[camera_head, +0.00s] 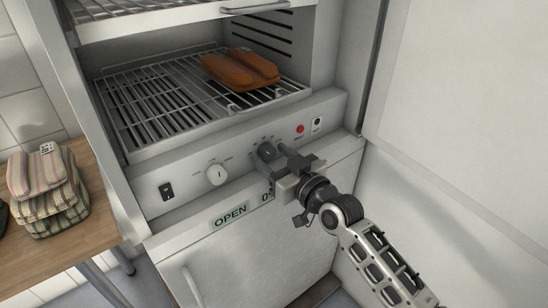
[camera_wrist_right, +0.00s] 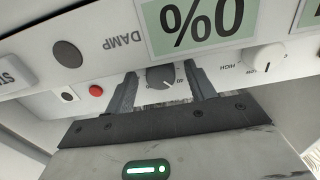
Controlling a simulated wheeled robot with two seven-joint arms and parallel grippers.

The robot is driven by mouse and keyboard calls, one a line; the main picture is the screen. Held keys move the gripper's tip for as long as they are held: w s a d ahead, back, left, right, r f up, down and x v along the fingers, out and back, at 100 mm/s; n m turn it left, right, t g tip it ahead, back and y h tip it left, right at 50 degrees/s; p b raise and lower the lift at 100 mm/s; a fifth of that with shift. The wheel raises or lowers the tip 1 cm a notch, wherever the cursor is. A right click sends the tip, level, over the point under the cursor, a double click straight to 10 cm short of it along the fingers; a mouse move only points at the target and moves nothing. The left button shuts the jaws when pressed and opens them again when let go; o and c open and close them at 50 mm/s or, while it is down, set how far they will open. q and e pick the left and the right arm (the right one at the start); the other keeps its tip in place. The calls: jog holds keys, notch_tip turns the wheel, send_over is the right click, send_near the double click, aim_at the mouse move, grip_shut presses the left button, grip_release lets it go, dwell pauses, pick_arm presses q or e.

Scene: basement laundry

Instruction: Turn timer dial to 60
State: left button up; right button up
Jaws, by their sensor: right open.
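The timer dial is a small dark grey knob (camera_head: 266,151) on the white control panel, right of the white knob. My right gripper (camera_head: 272,156) reaches in from the lower right, open, with one finger on each side of the dial. In the right wrist view the dark dial (camera_wrist_right: 160,77) sits between the two open fingertips (camera_wrist_right: 161,82), with small numbers around it, one looking like 40. I cannot tell whether either finger touches it. The dial's exact setting is too small to read. My left gripper is not in view.
Above is a wire rack (camera_head: 165,110) with orange-brown items (camera_head: 240,70). A wooden table (camera_head: 95,205) with striped folded cloths (camera_head: 48,190) stands left.

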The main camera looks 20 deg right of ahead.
jog(key=c, duration=1)
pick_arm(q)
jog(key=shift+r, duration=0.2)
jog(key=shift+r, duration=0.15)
pick_arm(e)
jog(key=shift+m, duration=0.3)
jog(key=shift+r+p, duration=0.1)
jog(key=shift+p, duration=0.25)
jog(key=shift+m+p, duration=0.55)
jog(key=shift+m, duration=1.05)
pick_arm(q)
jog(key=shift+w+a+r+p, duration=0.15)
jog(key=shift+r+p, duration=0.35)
jog(key=shift+p, duration=0.25)
pick_arm(e)
jog(key=shift+m, duration=1.9)
